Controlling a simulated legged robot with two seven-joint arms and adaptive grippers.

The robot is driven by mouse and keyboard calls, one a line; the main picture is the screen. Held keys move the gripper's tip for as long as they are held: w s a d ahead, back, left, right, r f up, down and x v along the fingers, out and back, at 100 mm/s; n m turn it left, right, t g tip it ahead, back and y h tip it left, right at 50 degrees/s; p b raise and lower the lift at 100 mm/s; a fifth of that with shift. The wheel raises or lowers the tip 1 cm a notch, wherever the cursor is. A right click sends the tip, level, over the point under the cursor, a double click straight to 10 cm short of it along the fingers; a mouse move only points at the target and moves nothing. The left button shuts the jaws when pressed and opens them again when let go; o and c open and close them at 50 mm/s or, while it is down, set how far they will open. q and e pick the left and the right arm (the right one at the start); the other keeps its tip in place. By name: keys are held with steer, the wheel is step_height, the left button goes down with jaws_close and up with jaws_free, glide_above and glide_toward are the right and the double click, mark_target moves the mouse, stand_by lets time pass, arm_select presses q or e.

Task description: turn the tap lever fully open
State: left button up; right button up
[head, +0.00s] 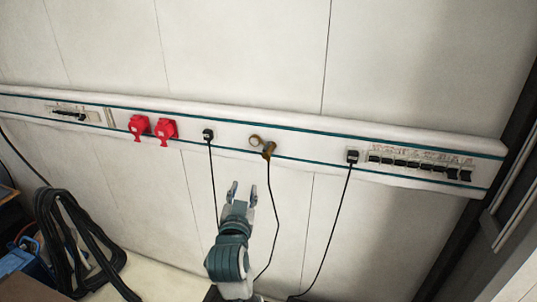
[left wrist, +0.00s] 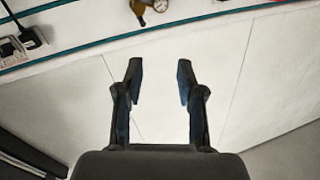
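The brass tap (head: 268,150) sits on the white wall trunking, with a round brass-rimmed fitting (head: 255,141) beside it and a dark line hanging below. I cannot make out the lever's position. In the left wrist view, the brass piece (left wrist: 138,8) and round dial-like fitting (left wrist: 160,5) are cut by the top edge. My left gripper (head: 243,188) is open and empty, below the tap and slightly left of it in the head view, apart from it. In the left wrist view its two fingers (left wrist: 160,68) are spread with only wall between them. My right gripper is not in view.
Coiled black hose (head: 75,240) lies at lower left. The wall around the gripper is bare apart from cables.

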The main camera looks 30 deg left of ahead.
arm_select(q)
step_height(320, 180, up, 10)
stand_by(0.6)
steer(key=shift+w+f, duration=0.15)
